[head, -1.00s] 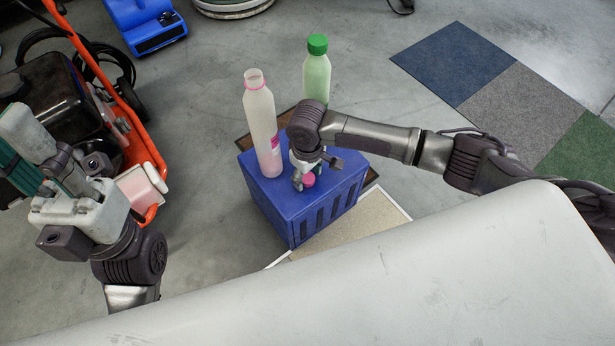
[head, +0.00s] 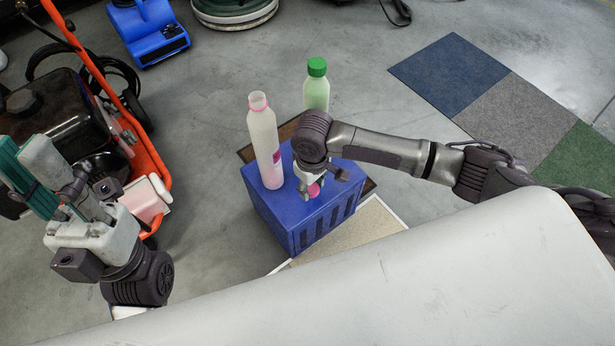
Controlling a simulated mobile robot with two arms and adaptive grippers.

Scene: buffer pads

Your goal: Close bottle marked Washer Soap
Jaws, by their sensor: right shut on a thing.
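A tall translucent white bottle (head: 264,143) with a pink ring at its open neck and pink liquid low inside stands upright on a blue box (head: 272,208). Its pink label is too small to read. My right gripper (head: 309,190) points down over the box, to the right of this bottle, and is shut on a small pink cap (head: 314,190). The gripper is partly hidden by my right wrist. My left gripper (head: 58,178) is raised at the far left, away from the bottle; its finger gap is unclear.
A green bottle (head: 316,92) with a green cap stands behind my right wrist. An orange-framed machine (head: 150,160) is at the left, behind my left gripper. A blue machine (head: 150,32) is at the back. Carpet tiles (head: 505,105) lie on open floor at the right.

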